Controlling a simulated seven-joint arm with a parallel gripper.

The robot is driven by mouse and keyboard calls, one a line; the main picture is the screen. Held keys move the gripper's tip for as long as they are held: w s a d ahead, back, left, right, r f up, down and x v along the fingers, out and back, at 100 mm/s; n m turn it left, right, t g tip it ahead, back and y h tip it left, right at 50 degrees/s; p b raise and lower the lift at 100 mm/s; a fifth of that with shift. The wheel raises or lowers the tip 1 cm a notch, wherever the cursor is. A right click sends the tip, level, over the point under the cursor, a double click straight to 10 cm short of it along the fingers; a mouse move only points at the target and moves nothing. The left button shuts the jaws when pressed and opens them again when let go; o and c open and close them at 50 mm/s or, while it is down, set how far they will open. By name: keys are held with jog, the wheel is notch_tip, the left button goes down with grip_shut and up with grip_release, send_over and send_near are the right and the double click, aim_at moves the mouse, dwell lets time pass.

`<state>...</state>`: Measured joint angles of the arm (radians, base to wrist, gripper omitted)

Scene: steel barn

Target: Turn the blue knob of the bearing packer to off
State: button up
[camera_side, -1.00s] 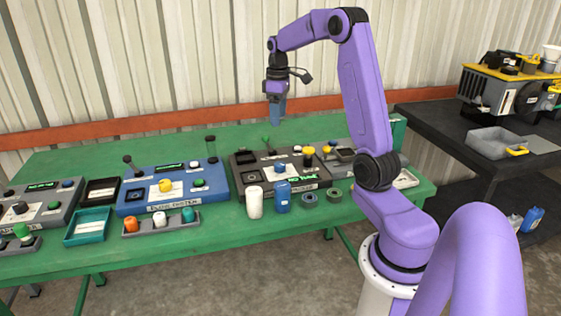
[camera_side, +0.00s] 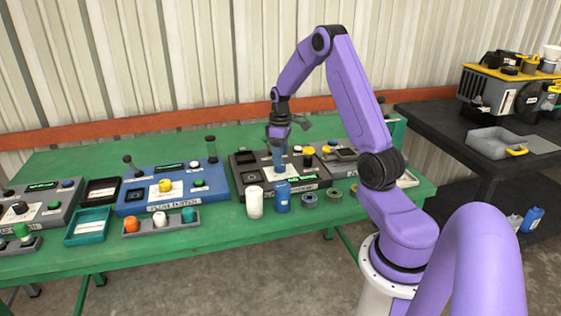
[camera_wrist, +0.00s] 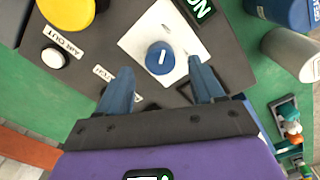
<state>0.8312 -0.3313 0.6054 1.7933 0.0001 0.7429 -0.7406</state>
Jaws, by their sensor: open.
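The blue knob (camera_wrist: 160,58) sits on a white square plate (camera_wrist: 138,46) in the wrist view. It has a short white pointer mark that runs roughly up and down in that picture. A display (camera_wrist: 203,9) beside the plate reads ON in green. My gripper (camera_wrist: 160,68) is open, with one blue finger on each side of the knob's near edge; no contact shows. In the side view my gripper (camera_side: 280,172) points down over the dark panel of the bearing packer (camera_side: 245,160), and the fingers hide the knob or merge with it.
A yellow knob (camera_wrist: 68,10) and a white button (camera_wrist: 53,57) share the panel. A white canister (camera_side: 254,203) and a blue canister (camera_side: 282,198) stand in front of it. A blue panel (camera_side: 140,190) stands to its left on the green table (camera_side: 240,231).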

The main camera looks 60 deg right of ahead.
jog(key=shift+f, duration=1.55)
jog(key=c, duration=1.1)
jog(key=shift+o, duration=0.2)
